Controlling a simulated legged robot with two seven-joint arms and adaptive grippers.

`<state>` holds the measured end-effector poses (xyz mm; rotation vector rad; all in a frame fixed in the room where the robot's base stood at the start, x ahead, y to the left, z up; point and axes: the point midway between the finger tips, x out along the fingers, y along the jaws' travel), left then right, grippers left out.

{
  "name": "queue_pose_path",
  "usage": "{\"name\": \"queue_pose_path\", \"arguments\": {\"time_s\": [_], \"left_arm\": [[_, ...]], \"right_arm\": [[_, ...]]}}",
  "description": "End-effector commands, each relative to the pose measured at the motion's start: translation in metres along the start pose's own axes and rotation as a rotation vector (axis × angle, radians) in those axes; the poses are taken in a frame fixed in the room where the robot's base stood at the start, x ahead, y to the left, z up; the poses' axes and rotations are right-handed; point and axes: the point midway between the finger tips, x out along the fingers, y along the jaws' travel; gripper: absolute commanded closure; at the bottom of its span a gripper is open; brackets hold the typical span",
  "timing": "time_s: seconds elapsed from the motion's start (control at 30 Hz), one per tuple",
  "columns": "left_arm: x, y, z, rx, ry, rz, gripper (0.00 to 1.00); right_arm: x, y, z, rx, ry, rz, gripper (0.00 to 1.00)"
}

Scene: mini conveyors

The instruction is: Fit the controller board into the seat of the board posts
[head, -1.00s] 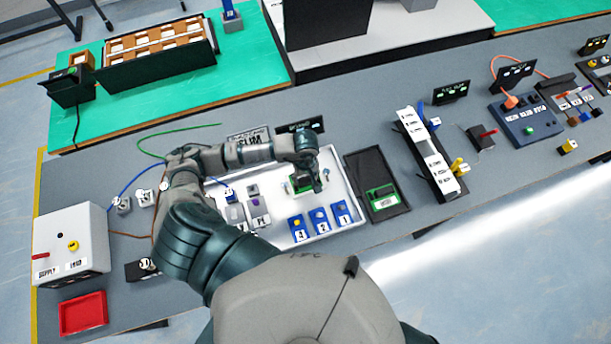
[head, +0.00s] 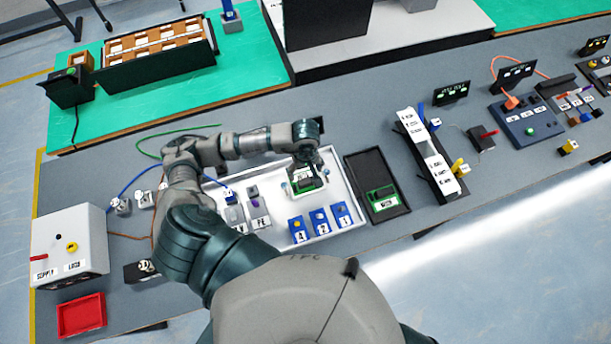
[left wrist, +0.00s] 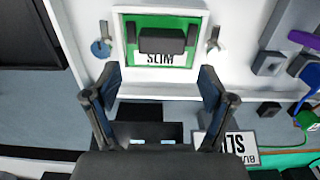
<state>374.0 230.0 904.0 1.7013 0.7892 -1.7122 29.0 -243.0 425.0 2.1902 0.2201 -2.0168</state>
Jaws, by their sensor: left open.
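In the head view the board (head: 316,184) shows partly under my left gripper (head: 303,170). The left gripper (left wrist: 158,80) is open and empty, its fingers apart and short of the board. Whether the board is fully down cannot be told. My right gripper is out of view.
The white tray (head: 348,188) also holds blue numbered blocks (head: 320,221) and grey blocks (head: 259,218). A black tray (head: 362,168) with another green item (head: 382,197) lies to its right. A SUPPLY box (head: 68,246) and red bin (head: 81,315) stand at left.

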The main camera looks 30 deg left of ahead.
Motion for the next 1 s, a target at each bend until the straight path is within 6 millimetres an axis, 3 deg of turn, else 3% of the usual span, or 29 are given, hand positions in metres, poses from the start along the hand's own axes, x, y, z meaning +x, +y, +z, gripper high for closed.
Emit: {"name": "queue_pose_path", "arguments": {"time_s": [0.1,0.33,1.0], "left_arm": [[-0.027,0.001,-0.001,0.0,0.003,0.005,0.17],[-0.059,0.001,0.0,0.0,0.0,0.001,0.17],[-0.065,0.0,0.0,0.0,-0.001,0.0,0.17]], "right_arm": [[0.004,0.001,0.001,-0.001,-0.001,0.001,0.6],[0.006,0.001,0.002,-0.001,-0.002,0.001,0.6],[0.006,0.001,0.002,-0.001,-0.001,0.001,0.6]]}}
